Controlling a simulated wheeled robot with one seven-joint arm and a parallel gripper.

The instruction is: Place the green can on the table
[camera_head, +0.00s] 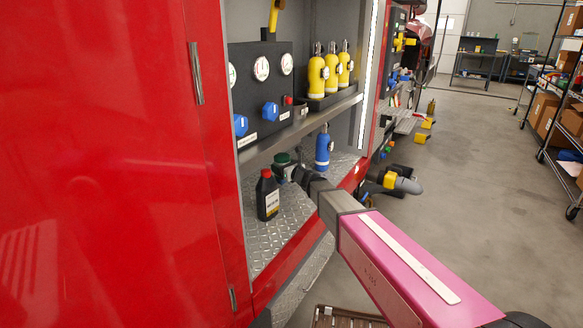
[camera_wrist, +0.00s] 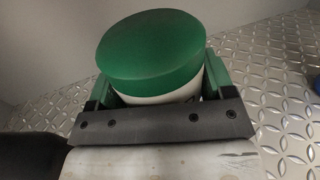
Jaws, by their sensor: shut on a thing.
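The green can (camera_wrist: 151,48) has a green lid and a pale body. In the wrist view it sits between the fingers of my gripper (camera_wrist: 155,90), which is shut on it. In the head view the green can (camera_head: 283,159) shows at the end of my arm, inside the lower compartment of the red vehicle. My gripper (camera_head: 293,174) is partly hidden there by my own arm. I cannot tell whether the can touches the compartment floor. No table that is clearly the task's own stands close by.
A black bottle (camera_head: 267,196) stands on the diamond-plate floor (camera_head: 262,240), left of the can. A blue bottle (camera_head: 322,150) stands behind on the right. A shelf (camera_head: 310,118) with yellow bottles (camera_head: 331,72) is above. A workbench (camera_head: 477,60) is far off at the back right, across open floor.

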